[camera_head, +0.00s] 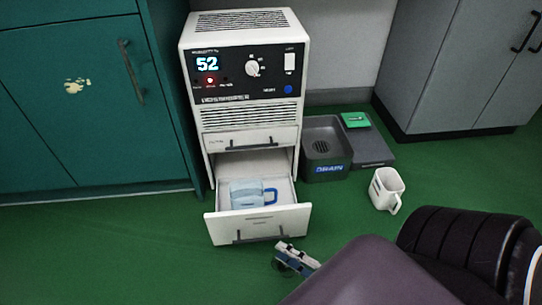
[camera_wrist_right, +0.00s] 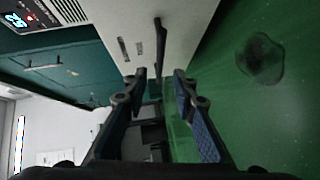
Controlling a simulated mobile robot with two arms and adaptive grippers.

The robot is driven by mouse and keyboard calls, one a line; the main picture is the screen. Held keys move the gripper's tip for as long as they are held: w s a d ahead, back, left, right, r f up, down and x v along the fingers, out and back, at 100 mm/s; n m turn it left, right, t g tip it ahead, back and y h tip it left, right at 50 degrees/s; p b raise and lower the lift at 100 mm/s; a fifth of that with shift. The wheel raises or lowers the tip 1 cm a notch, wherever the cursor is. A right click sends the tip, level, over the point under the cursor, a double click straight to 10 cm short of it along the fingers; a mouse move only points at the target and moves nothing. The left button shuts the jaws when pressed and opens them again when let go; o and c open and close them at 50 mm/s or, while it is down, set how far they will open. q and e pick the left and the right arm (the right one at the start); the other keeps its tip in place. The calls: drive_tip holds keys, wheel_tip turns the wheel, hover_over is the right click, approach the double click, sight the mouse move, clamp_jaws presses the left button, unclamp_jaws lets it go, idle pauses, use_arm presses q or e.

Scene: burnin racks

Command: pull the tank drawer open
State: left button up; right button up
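The white dehumidifier (camera_head: 243,80) stands against the wall with its lower tank drawer (camera_head: 259,224) pulled well out. A clear tank with a blue handle (camera_head: 250,193) lies inside the drawer. The drawer's dark bar handle (camera_head: 258,236) is on its front face; it also shows in the right wrist view (camera_wrist_right: 159,45). My right gripper (camera_head: 283,248) is just in front of the drawer, near the handle's right end. In the wrist view its fingers (camera_wrist_right: 160,76) are spread, with the handle between or just beyond the tips; contact is not clear. My left gripper is not in view.
A closed upper drawer (camera_head: 250,139) sits above the tank drawer. A grey drain basin (camera_head: 326,170) and a white jug (camera_head: 386,188) stand on the green floor to the right. A teal cabinet (camera_head: 90,110) is on the left, a grey cabinet (camera_head: 455,65) on the right.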

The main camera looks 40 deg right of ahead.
drive_tip(key=shift+v, duration=1.55)
